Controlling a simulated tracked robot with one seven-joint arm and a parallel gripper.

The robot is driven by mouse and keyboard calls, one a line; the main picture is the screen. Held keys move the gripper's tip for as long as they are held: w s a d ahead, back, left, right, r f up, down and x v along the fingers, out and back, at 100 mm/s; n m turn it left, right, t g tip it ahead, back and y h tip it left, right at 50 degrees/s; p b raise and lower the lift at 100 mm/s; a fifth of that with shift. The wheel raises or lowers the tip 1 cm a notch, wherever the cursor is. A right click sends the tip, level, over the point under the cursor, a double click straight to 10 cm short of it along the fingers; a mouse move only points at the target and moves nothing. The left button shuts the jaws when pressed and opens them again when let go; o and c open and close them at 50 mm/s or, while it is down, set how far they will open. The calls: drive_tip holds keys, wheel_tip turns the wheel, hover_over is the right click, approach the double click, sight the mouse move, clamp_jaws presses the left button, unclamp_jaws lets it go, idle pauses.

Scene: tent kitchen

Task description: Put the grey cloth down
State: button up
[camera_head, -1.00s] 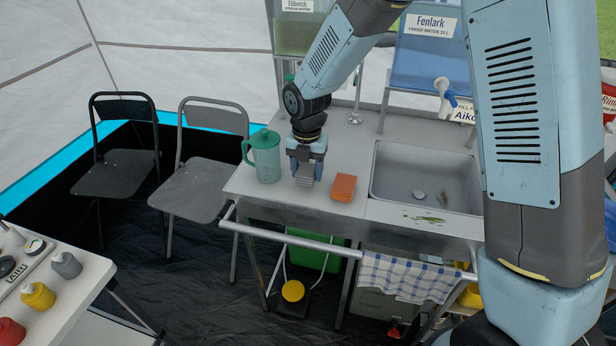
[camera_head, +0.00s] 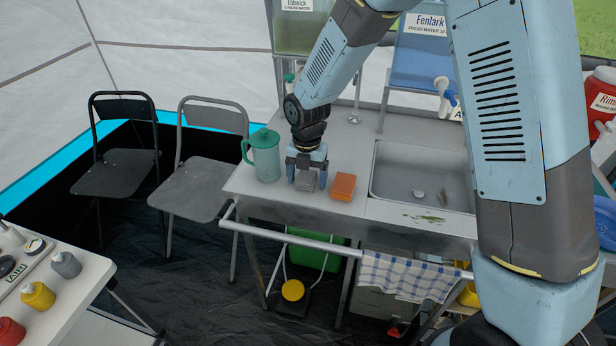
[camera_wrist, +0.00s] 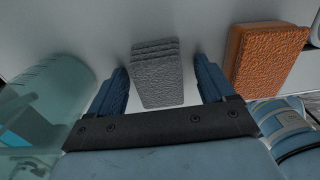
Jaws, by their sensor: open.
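The grey cloth (camera_wrist: 157,76) is a small folded grey block with ridged layers at one end. In the head view the cloth (camera_head: 305,183) rests on the counter between the green jug and the orange sponge. My gripper (camera_head: 307,181) points down over it. In the wrist view my gripper (camera_wrist: 166,82) is open, with one blue finger on each side of the cloth and a gap visible on both sides.
A translucent jug with a green lid (camera_head: 264,155) stands close on the left. An orange sponge (camera_head: 343,187) lies close on the right. The sink (camera_head: 425,178) is farther right. The metal counter (camera_head: 345,150) is bare behind the sponge.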

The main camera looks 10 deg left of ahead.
sight(309, 175)
wheel_tip(309, 175, up, 12)
idle(0.6)
drive_tip(key=shift+r, duration=0.15)
drive_tip(key=s+d+r+m+t, duration=0.1)
drive_tip(key=s+d+r+m, duration=0.1)
drive_tip(key=d+r+m, duration=0.7)
drive_tip(key=s+d+r+m+t, duration=0.2)
drive_tip(key=d+r+m, duration=0.3)
drive_tip(key=d+m, duration=0.45)
drive_tip(key=s+d+r+m+t, duration=0.2)
drive_tip(key=s+d+r+m, duration=0.2)
drive_tip(key=s+d+m, duration=1)
drive_tip(key=d+m, duration=0.2)
drive_tip(key=d, duration=0.1)
drive_tip(key=shift+s+m+t, duration=0.2)
drive_tip(key=shift+m+t, duration=0.1)
drive_tip(key=shift+m, duration=0.05)
